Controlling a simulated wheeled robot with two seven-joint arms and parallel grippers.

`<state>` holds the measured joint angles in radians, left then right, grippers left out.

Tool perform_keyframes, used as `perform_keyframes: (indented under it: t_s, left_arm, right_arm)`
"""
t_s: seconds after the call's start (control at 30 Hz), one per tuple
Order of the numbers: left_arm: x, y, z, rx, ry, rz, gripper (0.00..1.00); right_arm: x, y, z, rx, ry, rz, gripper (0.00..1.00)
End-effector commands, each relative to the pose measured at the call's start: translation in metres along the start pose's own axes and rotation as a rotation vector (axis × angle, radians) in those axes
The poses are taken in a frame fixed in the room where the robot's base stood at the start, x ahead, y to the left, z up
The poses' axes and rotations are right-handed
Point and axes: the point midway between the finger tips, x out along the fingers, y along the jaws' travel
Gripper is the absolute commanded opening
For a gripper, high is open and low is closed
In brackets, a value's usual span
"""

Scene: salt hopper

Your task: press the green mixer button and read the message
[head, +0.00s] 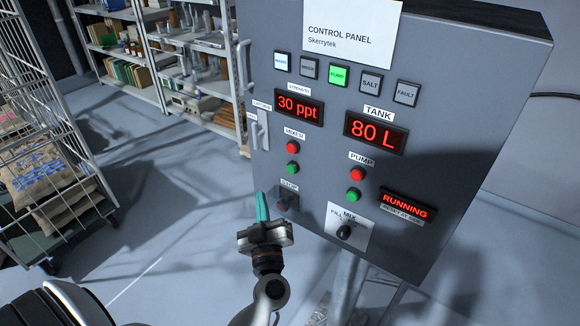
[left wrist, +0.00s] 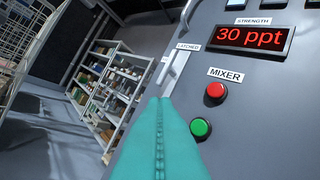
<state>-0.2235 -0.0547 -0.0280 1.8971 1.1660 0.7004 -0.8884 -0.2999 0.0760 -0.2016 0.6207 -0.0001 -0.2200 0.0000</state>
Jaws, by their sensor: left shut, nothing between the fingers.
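The grey control panel (head: 330,140) fills the right half of the head view. Its green mixer button (head: 292,167) sits below the red mixer button (head: 292,147) under the MIXER label. In the left wrist view the green mixer button (left wrist: 201,128) is just right of my teal fingers. My left gripper (head: 262,207) is shut and empty, below and left of the button, apart from it as far as I can tell. The message display (head: 406,206) at the panel's lower right reads RUNNING. The strength display (head: 299,107) reads 30 ppt; the tank display (head: 375,133) reads 80 L.
The PUMP lamp (head: 338,75) is lit green. A red pump button (head: 358,174), a green pump button (head: 354,195) and a black MIX knob (head: 344,232) are near. A handle (head: 262,131) juts from the panel's left side. A sack cart (head: 60,170) stands left; shelves stand behind.

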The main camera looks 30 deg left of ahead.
Motion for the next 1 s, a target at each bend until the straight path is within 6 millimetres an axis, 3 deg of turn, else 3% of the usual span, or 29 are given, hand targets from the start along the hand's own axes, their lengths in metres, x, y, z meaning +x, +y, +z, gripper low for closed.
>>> perform_keyframes:
  t_s: [0.37,0.77,1.0]
  left_arm:
    - [0.004,-0.003,-0.005,-0.002,0.000,-0.002,0.00]
    - [0.041,-0.030,-0.033,-0.003,0.000,-0.003,0.00]
    - [0.057,-0.042,-0.043,0.000,0.002,-0.003,0.00]
  right_arm:
    - [0.003,-0.003,-0.001,-0.001,0.001,-0.004,0.36]
    - [0.023,-0.005,-0.003,0.000,0.002,-0.006,0.36]
    - [0.021,-0.005,-0.003,0.000,0.002,-0.006,0.36]
